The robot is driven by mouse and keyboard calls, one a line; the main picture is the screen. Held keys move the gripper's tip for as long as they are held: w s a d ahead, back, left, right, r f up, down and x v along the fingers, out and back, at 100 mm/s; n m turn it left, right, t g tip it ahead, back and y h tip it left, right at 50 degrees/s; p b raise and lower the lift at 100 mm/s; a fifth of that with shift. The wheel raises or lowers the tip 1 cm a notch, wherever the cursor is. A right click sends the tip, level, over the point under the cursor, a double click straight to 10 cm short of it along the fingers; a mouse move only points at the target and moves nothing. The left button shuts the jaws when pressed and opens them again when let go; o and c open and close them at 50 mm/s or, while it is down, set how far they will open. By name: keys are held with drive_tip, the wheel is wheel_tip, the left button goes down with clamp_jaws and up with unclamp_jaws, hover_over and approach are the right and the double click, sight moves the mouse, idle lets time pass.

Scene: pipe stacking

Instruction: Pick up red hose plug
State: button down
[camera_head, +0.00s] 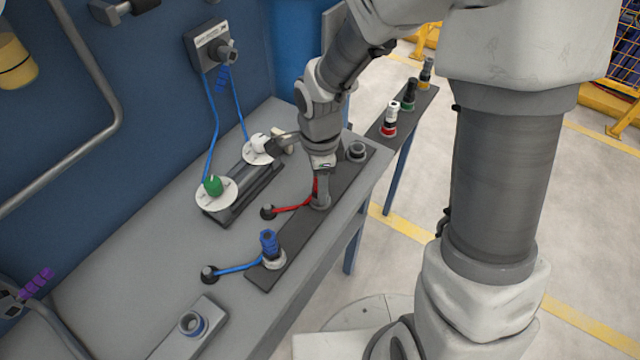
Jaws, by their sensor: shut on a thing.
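The red hose plug (316,186) is mostly hidden behind my gripper, with only a thin strip of red showing. Its red hose (292,208) runs left to a small black fitting on the table. My gripper (321,190) points down over the dark strip on the table and is shut on the red hose plug. The plug stands at or just above a round grey socket (321,203); I cannot tell whether it is still seated.
A blue hose plug (268,243) stands upright at the near end of the dark strip (293,240). An empty-looking socket (357,152) is at its far end. Several connectors stand on a narrow shelf (420,105) behind.

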idle(0.4)
drive_tip(key=shift+r, duration=0.55)
drive_tip(key=r, duration=0.2)
drive_tip(key=r+p, duration=0.1)
drive_tip(key=shift+s+d+r, duration=0.2)
drive_tip(key=shift+d+r, duration=0.1)
drive_tip(key=shift+r, duration=0.1)
drive_tip(key=s+d+r+p, duration=0.1)
drive_tip(key=s+d+r, duration=0.5)
drive_tip(key=s+d, duration=0.1)
drive_tip(key=shift+d+p, duration=0.35)
drive_tip(key=shift+d, duration=0.35)
wheel_tip(320, 180, up, 8)
drive_tip(key=p, duration=0.6)
drive_tip(key=shift+p, duration=0.4)
